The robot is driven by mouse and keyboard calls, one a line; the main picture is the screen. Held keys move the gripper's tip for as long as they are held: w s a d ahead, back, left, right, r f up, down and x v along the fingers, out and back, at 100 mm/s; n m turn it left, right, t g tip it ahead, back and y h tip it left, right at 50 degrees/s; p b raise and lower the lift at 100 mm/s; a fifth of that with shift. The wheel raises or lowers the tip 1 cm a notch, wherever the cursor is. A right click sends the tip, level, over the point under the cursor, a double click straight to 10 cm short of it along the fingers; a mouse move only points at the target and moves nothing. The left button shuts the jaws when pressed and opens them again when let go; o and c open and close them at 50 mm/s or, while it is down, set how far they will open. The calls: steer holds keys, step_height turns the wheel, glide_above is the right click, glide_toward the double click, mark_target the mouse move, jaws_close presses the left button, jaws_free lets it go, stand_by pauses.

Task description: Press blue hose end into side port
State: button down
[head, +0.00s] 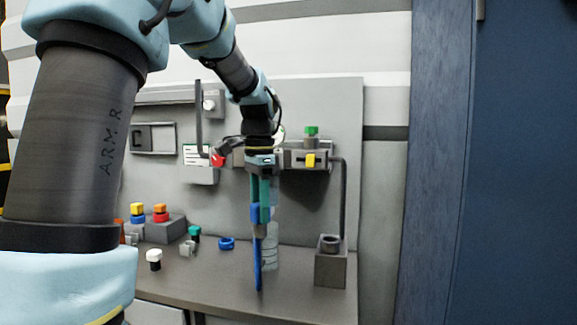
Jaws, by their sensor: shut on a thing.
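My gripper (262,208) points down in front of the wall panel, its teal fingers shut on the blue hose end (256,213). The blue hose (258,265) hangs straight down from the fingers to the bench top. The hose end is apart from the wall fittings, as far as this one view shows. I cannot tell for sure which opening is the side port. A grey valve unit (297,155) with a green cap (311,131) and a yellow tab (311,160) is on the panel to the right of my gripper; my wrist hides its left part.
A clear ribbed bottle (271,250) stands close behind the hose. A grey block with a round socket (330,268) stands at right, below a dark pipe (343,200). Coloured caps and a blue ring (227,243) sit at left.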

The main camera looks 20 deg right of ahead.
steer(key=w+a+f+n, duration=0.2)
steer(key=a+f+n, duration=0.5)
steer(key=f, duration=0.9)
steer(key=w+a+f+n, duration=0.2)
steer(key=a+f+n, duration=0.6)
steer(key=a+f, duration=0.6)
step_height(320, 180, down, 3)
steer(key=shift+a+r, duration=0.15)
steer(key=shift+a, duration=0.15)
